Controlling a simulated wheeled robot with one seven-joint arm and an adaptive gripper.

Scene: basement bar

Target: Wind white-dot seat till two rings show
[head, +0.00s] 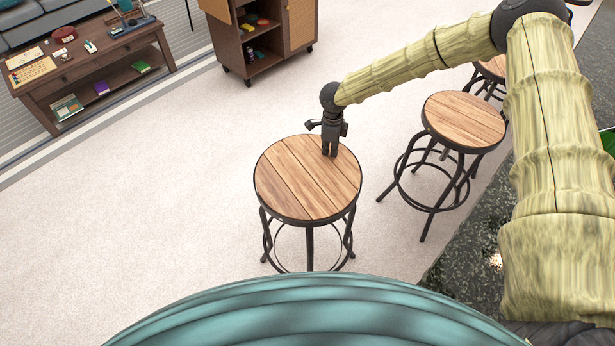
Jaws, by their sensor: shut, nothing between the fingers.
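The nearest stool has a round, slatted wooden seat (300,185) with a dark rim and black metal legs with a ring below. I cannot make out a white dot on it, and its screw under the seat is hidden. My gripper (330,154) is shut and empty, pointing down over the far right part of this seat. I cannot tell whether the fingertips touch the wood. A second stool (463,122) of the same kind stands to the right, with no white dot that I can see.
A third stool (492,68) stands partly hidden behind my arm. A wooden cabinet (262,35) on wheels is at the back. A low brown table (90,60) with small items is at the upper left. Pale floor to the left is clear.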

